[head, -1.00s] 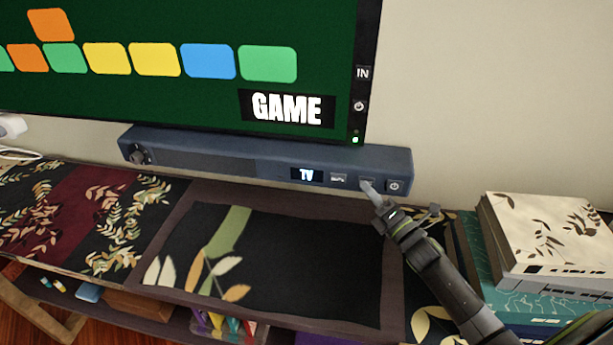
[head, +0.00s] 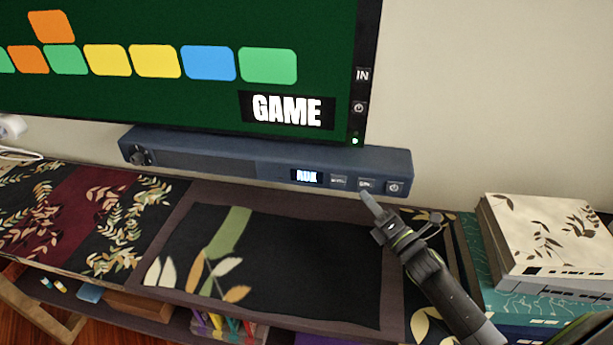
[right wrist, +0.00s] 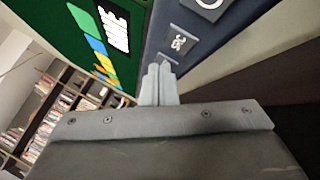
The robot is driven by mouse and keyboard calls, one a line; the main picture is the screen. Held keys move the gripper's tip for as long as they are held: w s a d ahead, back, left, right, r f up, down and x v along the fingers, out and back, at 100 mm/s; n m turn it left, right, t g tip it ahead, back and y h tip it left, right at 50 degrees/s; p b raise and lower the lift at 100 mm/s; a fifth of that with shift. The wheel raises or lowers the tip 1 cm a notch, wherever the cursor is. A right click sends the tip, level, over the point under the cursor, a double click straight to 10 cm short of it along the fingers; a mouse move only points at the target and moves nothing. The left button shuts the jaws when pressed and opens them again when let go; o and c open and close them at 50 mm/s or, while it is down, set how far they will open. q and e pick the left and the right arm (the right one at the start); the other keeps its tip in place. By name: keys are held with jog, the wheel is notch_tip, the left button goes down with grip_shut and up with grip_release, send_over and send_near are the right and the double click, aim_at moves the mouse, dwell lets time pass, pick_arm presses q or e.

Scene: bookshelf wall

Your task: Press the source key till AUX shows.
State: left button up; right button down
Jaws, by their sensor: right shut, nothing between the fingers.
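The dark blue soundbar (head: 210,155) sits below the TV. Its small lit display (head: 307,177) reads what looks like AUX. The source key (head: 366,183) is right of the display, between another key (head: 338,181) and the power key (head: 395,187). In the right wrist view the source key (right wrist: 180,42) carries the label SRC. My right gripper (head: 368,196) is shut and empty, its fingertips just below and in front of the source key, seemingly a little apart from it. Its fingertips (right wrist: 160,72) also show in the right wrist view. My left gripper is not in view.
The TV (head: 200,95) shows GAME and has its own IN and power keys on its right edge. A patterned cloth (head: 290,265) lies on the shelf before the soundbar. Stacked boxes (head: 545,225) stand at the right.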

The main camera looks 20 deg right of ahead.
jog(key=s+a, duration=0.1)
jog(key=s, duration=0.1)
jog(key=s+a+p, duration=0.1)
jog(key=s, duration=0.1)
jog(key=shift+a, duration=0.2)
dwell(1.2)
